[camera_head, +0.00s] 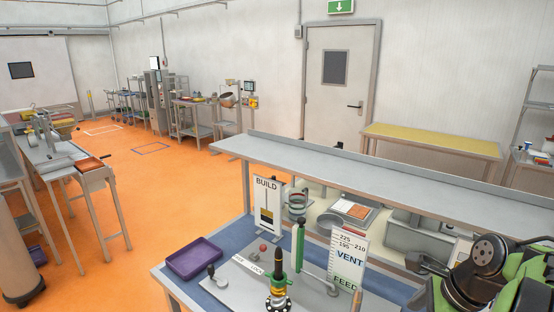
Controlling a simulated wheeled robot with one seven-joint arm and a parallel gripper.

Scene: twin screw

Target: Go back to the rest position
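My arm, with black and green links, shows at the lower right. Its dark end, which looks like my gripper (420,263), is at the right part of the workbench (205,300), apart from the fixtures there. It is small and partly cut off from clear view, so I cannot tell whether it is open or shut. No held object is visible. On the bench stand a green and black upright with a brass part (279,283), a green column (299,245), a BUILD sign (267,205) and a VENT/FEED scale board (347,258).
A purple tray (194,258) lies on the bench's left. A lever with a dark knob (211,271) and a red knob (262,248) stand near it. A long grey shelf (350,176) spans behind the bench. Orange floor (170,190) is open at left.

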